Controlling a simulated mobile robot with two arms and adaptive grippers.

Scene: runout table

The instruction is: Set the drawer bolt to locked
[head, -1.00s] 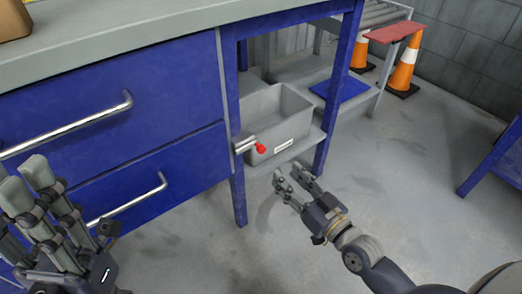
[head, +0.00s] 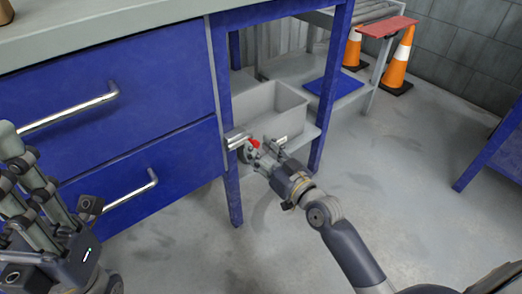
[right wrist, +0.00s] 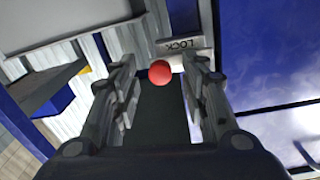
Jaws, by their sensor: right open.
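The drawer bolt (head: 237,139) is a silver barrel on the blue leg at the right end of the drawer unit. Its red ball knob (head: 254,143) points outward. In the right wrist view the knob (right wrist: 160,74) shows between the fingers, in front of a plate marked LOCK (right wrist: 180,45). My right gripper (head: 263,150) is open, its fingertips around or just short of the knob; contact cannot be made out. My left gripper (head: 20,148) is open and empty in front of the drawers at the left edge.
Two blue drawers (head: 105,150) have silver handles. A grey bin (head: 275,108) sits on the low shelf just behind the bolt. A blue leg (head: 330,85) stands right of it. Traffic cones (head: 397,65) are farther back. The floor (head: 400,165) at right is clear.

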